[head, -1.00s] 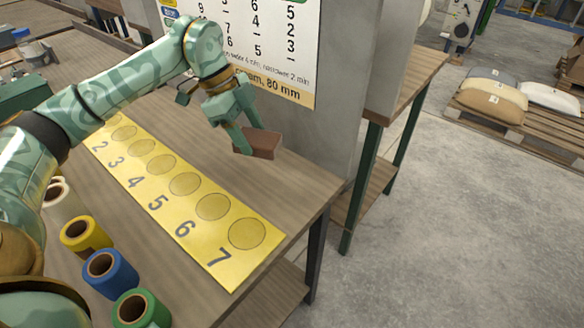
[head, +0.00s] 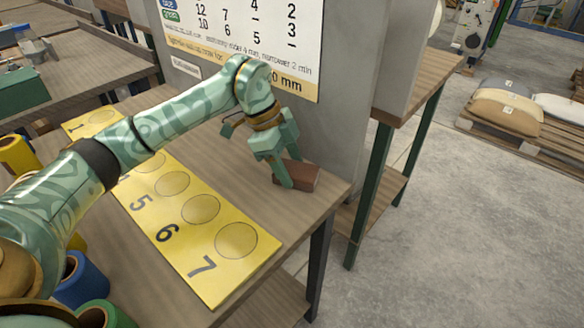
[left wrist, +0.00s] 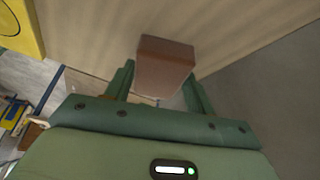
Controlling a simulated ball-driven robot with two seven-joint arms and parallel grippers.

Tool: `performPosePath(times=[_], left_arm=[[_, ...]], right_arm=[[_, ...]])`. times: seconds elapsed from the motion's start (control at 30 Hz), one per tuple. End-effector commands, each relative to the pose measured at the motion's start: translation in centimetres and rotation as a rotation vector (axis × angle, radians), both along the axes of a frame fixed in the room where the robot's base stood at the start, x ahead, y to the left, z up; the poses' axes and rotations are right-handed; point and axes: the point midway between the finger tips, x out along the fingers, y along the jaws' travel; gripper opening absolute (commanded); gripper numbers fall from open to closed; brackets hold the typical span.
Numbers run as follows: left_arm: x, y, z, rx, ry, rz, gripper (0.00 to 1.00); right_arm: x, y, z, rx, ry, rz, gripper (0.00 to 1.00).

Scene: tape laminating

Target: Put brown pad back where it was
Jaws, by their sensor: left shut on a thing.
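The brown pad (head: 302,177) is a reddish-brown block near the right end of the wooden table, close to the grey wall panel. My left gripper (head: 285,176) is shut on the brown pad. In the left wrist view the brown pad (left wrist: 165,66) sits between the two green fingers (left wrist: 160,90), with the wooden surface behind it. I cannot tell whether the pad touches the table. My right gripper is not in view.
A yellow strip (head: 209,284) with numbered circles lies on the table left of the pad. Blue (head: 82,280) and green (head: 103,315) tape rolls stand at the front left. The table's right edge is close to the pad. A printed chart (head: 290,40) hangs on the panel.

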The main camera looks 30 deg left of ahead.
Motion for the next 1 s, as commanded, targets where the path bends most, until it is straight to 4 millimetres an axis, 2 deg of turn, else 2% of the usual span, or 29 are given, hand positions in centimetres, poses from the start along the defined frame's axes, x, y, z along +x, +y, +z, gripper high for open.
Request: performPosePath(times=[0.23, 0.27, 0.3, 0.33, 0.67, 0.77, 0.9, 1.0], left_arm=[[0.0, 0.1, -0.1, 0.004, -0.001, 0.001, 0.32], [0.0, 0.1, 0.0, 0.004, -0.001, 0.0, 0.62], [0.0, 0.1, 0.0, 0.004, -0.001, 0.0, 0.73], [0.0, 0.1, 0.0, 0.004, -0.001, 0.0, 0.75], [-0.1, 0.2, 0.6, 0.004, -0.002, 0.0, 0.75], [-0.2, 0.7, 2.2, 0.005, -0.006, 0.002, 0.75], [-0.6, 2.0, 5.5, 0.005, -0.01, 0.003, 0.75], [-0.8, 2.9, 7.7, 0.004, -0.008, 0.004, 0.75]], right_arm=[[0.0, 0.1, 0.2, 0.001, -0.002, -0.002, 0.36], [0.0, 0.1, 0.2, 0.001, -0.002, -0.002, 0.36], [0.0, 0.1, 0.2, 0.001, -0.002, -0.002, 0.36], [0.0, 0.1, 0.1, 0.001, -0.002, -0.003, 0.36], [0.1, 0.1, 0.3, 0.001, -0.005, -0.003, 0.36], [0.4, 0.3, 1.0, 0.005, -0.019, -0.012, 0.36], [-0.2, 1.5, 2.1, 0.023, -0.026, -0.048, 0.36], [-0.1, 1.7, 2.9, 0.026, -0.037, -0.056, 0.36]])
